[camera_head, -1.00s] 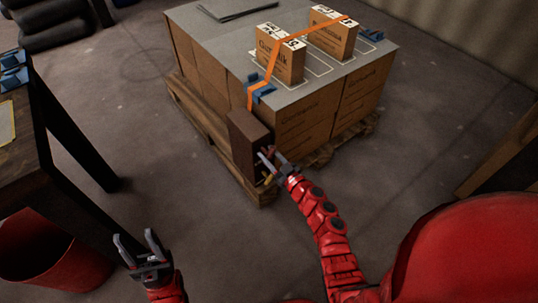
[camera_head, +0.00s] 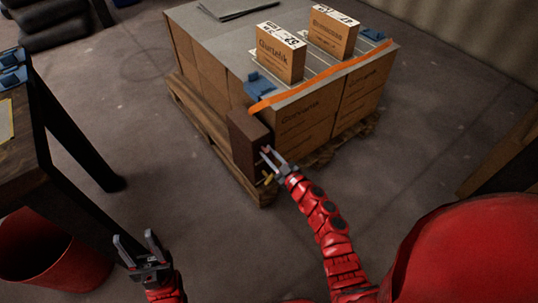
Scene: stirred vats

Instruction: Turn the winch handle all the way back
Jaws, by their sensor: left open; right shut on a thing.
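The winch is a dark brown box (camera_head: 247,141) at the near corner of the loaded pallet. Its handle, with a small yellowish part (camera_head: 269,179) showing, is mostly hidden by my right gripper (camera_head: 266,156). My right gripper is shut on the handle at the box's right face. An orange strap (camera_head: 325,78) runs from the near corner along the top front edge of the load to the far right. My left gripper (camera_head: 139,248) is open and empty at the lower left, above the floor and far from the winch.
Two cartons (camera_head: 281,55) and (camera_head: 333,33) stand on the grey top sheet (camera_head: 215,45). Blue corner pieces (camera_head: 260,86) sit at the top edge. A dark table (camera_head: 30,160) and red bin (camera_head: 45,250) are at left. Floor between is clear.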

